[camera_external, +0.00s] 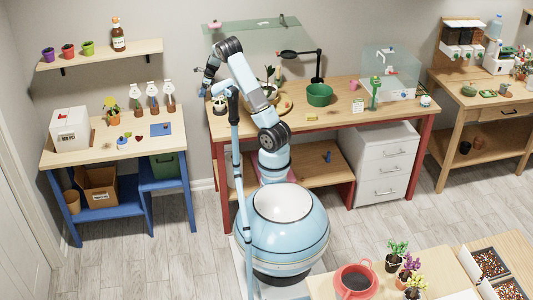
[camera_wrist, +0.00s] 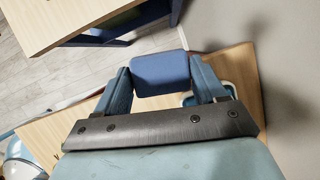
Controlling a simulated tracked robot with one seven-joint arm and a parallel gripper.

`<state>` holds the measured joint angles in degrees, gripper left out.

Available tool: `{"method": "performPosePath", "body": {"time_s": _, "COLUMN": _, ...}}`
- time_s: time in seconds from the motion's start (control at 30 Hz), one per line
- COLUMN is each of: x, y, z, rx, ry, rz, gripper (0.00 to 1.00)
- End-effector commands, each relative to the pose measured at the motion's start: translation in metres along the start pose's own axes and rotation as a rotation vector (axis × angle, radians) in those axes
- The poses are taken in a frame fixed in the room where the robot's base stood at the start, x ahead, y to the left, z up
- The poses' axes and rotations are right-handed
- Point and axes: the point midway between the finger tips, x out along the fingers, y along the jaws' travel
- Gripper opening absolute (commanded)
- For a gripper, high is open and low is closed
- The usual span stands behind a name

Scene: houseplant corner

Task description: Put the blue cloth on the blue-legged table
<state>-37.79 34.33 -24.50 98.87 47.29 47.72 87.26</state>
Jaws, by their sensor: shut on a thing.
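The blue-legged table (camera_external: 60,158) stands at the left in the external view. Its wooden top and a blue leg also show at the upper left of the wrist view (camera_wrist: 75,18). In the wrist view, my gripper (camera_wrist: 160,84) is shut on a folded blue cloth (camera_wrist: 160,68), which spans the space between the fingers. In the external view, my gripper (camera_external: 207,80) is raised over the left end of the red-legged table, to the right of the blue-legged table. The cloth is too small there to make out clearly.
The blue-legged table's top holds a white box (camera_external: 70,130), a yellow-flowered plant (camera_external: 111,106), several bottles and a flat blue rectangle (camera_external: 160,129). Some bare wood shows near its front edge. A wall shelf (camera_external: 100,55) hangs above. The red-legged table (camera_external: 340,118) carries plants and a green bowl (camera_external: 319,95).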

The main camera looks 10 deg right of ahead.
Motion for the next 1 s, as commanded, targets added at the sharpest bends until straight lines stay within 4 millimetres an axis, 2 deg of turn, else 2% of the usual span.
{"method": "performPosePath", "body": {"time_s": 0.03, "x": 0.009, "y": 0.013, "z": 0.020, "rx": -0.019, "ry": 0.000, "rz": 0.008, "gripper": 0.37}}
{"method": "performPosePath", "body": {"time_s": 0.2, "x": 0.034, "y": 0.053, "z": 0.077, "rx": -0.058, "ry": -0.001, "rz": 0.023, "gripper": 0.37}}
{"method": "performPosePath", "body": {"time_s": 0.4, "x": 0.061, "y": 0.109, "z": 0.140, "rx": -0.103, "ry": -0.001, "rz": 0.043, "gripper": 0.37}}
{"method": "performPosePath", "body": {"time_s": 0.6, "x": 0.084, "y": 0.169, "z": 0.193, "rx": -0.144, "ry": 0.000, "rz": 0.060, "gripper": 0.37}}
{"method": "performPosePath", "body": {"time_s": 0.8, "x": 0.096, "y": 0.212, "z": 0.225, "rx": -0.169, "ry": -0.001, "rz": 0.069, "gripper": 0.37}}
{"method": "performPosePath", "body": {"time_s": 0.9, "x": 0.099, "y": 0.224, "z": 0.233, "rx": -0.176, "ry": 0.000, "rz": 0.071, "gripper": 0.37}}
{"method": "performPosePath", "body": {"time_s": 1.0, "x": 0.103, "y": 0.227, "z": 0.238, "rx": -0.177, "ry": 0.000, "rz": 0.072, "gripper": 0.37}}
